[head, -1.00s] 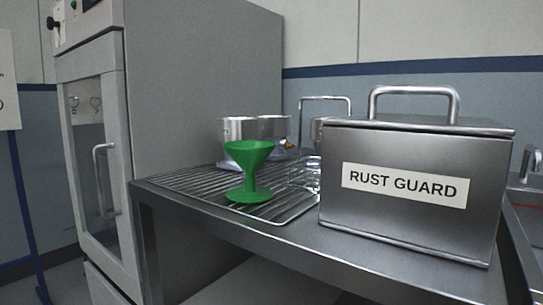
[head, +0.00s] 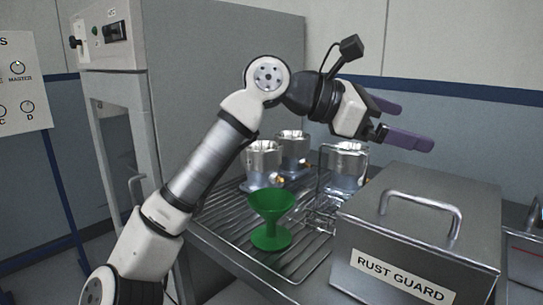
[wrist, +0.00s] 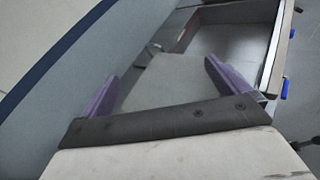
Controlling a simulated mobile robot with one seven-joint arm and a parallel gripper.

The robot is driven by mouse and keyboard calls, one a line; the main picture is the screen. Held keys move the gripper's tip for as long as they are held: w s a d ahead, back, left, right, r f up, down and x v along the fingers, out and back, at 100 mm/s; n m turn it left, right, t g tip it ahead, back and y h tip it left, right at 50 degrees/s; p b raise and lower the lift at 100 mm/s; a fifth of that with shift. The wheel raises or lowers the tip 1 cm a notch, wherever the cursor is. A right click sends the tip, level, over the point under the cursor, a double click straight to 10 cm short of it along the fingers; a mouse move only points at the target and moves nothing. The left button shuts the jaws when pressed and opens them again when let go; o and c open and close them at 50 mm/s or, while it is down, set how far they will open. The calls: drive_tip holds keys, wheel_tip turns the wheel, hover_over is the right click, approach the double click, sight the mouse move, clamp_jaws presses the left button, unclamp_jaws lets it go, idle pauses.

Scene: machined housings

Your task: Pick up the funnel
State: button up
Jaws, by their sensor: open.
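The green funnel (head: 271,217) stands on its round foot on the wire rack, its wide mouth up, in the middle of the head view. My gripper (head: 407,123) is in the upper right of the head view, above and to the right of the funnel and well apart from it. Its purple fingers point right, over the back of the steel box. In the wrist view my gripper (wrist: 160,85) shows its two fingers spread with nothing between them. The funnel is not in the wrist view.
A steel box labelled RUST GUARD (head: 425,225) with a raised handle stands right of the funnel. Machined housings (head: 293,150) stand behind it, beside a wire basket (head: 322,212). The wire rack (head: 222,215) has free room left of the funnel. A tall grey cabinet (head: 215,90) stands at the left.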

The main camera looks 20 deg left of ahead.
drive_tip(key=w+a+f+y+p, duration=0.2)
drive_tip(key=w+a+y, duration=0.1)
drive_tip(key=w+y, duration=0.1)
drive_tip(key=n+g+y+p, duration=0.3)
drive_tip(key=g+y+p, duration=0.25)
drive_tip(key=y, duration=0.45)
hover_over(271, 199)
wheel_tip(271, 199, down, 3)
drive_tip(key=f, duration=0.8)
drive_tip(key=shift+s, duration=0.2)
drive_tip(key=shift+w+f+p, duration=0.15)
drive_tip(key=shift+f+p, duration=0.3)
drive_tip(key=shift+f, duration=1.15)
drive_tip(key=shift+w+f+p, duration=0.1)
drive_tip(key=shift+f+p, duration=0.35)
drive_tip(key=shift+f, duration=1.1)
drive_tip(key=c, duration=0.7)
